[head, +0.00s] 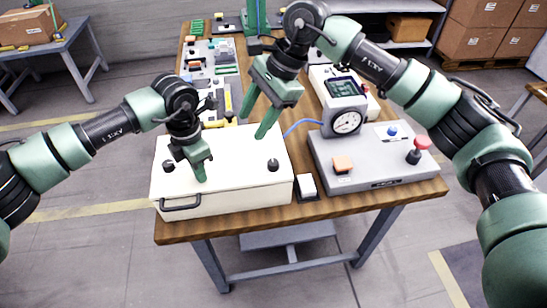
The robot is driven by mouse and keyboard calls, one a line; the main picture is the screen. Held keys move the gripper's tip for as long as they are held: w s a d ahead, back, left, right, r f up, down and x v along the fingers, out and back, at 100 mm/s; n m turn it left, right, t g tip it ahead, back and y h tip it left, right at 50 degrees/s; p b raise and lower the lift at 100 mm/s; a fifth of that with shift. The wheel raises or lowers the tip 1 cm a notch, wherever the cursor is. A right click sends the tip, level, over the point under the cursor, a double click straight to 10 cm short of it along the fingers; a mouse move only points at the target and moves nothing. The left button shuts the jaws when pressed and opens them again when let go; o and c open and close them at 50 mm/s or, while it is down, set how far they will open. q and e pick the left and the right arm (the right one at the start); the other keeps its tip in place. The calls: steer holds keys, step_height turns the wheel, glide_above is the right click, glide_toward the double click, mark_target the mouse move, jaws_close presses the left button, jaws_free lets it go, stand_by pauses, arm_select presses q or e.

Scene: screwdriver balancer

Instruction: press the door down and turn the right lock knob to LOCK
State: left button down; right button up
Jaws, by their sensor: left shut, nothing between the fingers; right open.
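The door is the flat white top (236,172) of a low box on the front left of the wooden table. It looks level, but I cannot tell if it is fully down. A black left knob (168,166) and a black right lock knob (272,164) stand on it; their markings are too small to read. My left gripper (202,179) is shut and empty, pointing down with its tips at or just over the door between the knobs. My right gripper (253,126) is open and empty, tips down over the door's back right part, behind and above the right knob.
A black handle (181,205) is on the box's front. To the right stands a grey tester (376,172) with a dial, screen and red-topped button (421,143). A small white switch (306,184) lies between them. Tools and parts (212,62) cover the table's back left.

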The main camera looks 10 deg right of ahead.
mark_target(273, 163)
steer(key=d+f+h, duration=0.1)
steer(key=f, duration=0.3)
steer(key=d+f+n+h, duration=0.1)
steer(key=f+h, duration=0.1)
steer(key=f, duration=0.2)
steer(key=s+d+f+h, duration=0.1)
steer(key=d+f, duration=0.1)
steer(key=f, duration=0.3)
steer(key=shift+n+h, duration=0.3)
jaws_close()
